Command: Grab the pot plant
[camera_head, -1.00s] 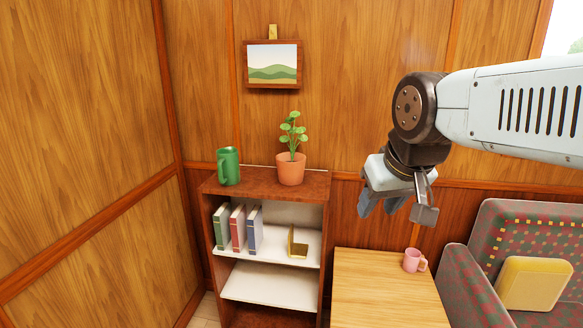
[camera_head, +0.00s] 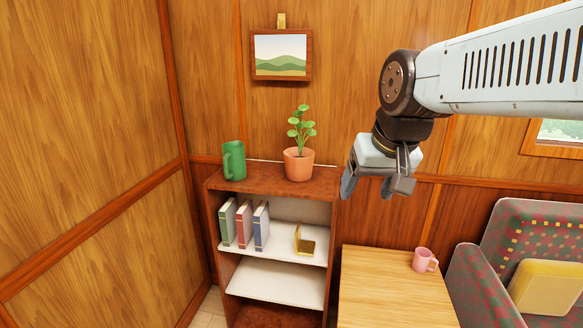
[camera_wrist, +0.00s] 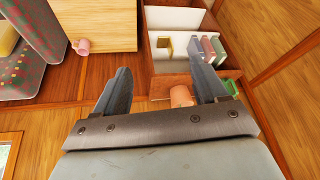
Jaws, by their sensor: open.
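The pot plant (camera_head: 299,163) is a green leafy plant in a terracotta pot, upright on top of the wooden bookshelf (camera_head: 325,184). My gripper (camera_head: 377,192) is open and empty, to the right of the plant and apart from it, fingers pointing down. In the wrist view my gripper (camera_wrist: 166,88) shows two spread fingers. Part of the terracotta pot (camera_wrist: 181,96) shows there beside the right finger; the leaves are hidden.
A green mug (camera_head: 234,161) stands left of the plant on the same top. Books (camera_head: 243,225) and a gold object (camera_head: 305,242) sit on the shelf below. A wooden table (camera_head: 392,290) with a pink mug (camera_head: 424,260) is at the right. A framed picture (camera_head: 281,55) hangs above.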

